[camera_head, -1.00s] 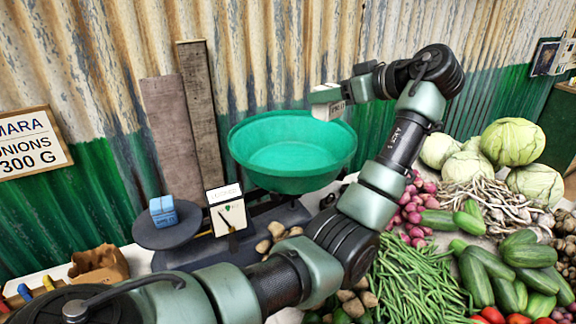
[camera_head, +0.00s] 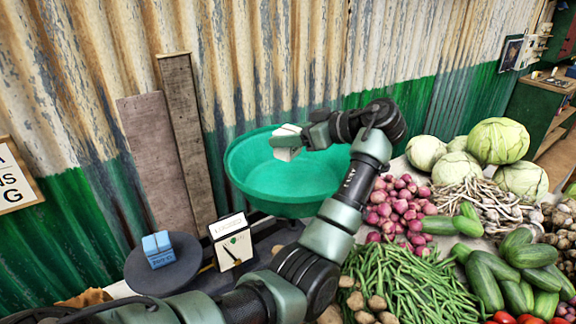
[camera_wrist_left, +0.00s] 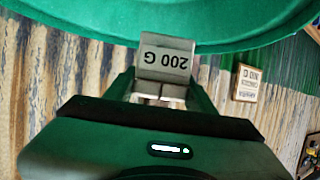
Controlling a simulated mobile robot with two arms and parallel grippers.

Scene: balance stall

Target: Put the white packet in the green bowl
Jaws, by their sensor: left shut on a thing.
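The white packet (camera_head: 287,153) is held in my left gripper (camera_head: 300,138), which is shut on it. In the left wrist view the packet (camera_wrist_left: 165,58) shows the print "200 G" between the fingers (camera_wrist_left: 161,92). The green bowl (camera_head: 285,203) is a wide, round pan on the scale. In the head view the packet appears in front of the bowl's inside, near its far rim. In the left wrist view the packet overlaps the rim of the bowl (camera_wrist_left: 240,35). Its exact height over the bowl is hard to tell. My right gripper is not in view.
A blue packet (camera_head: 157,250) rests on the scale's dark pan (camera_head: 187,270) at the left. A dial card (camera_head: 232,246) stands between pan and bowl. Onions (camera_head: 402,207), beans (camera_head: 400,280), cucumbers (camera_head: 487,285) and cabbages (camera_head: 498,141) fill the right. A corrugated wall (camera_head: 270,60) stands behind.

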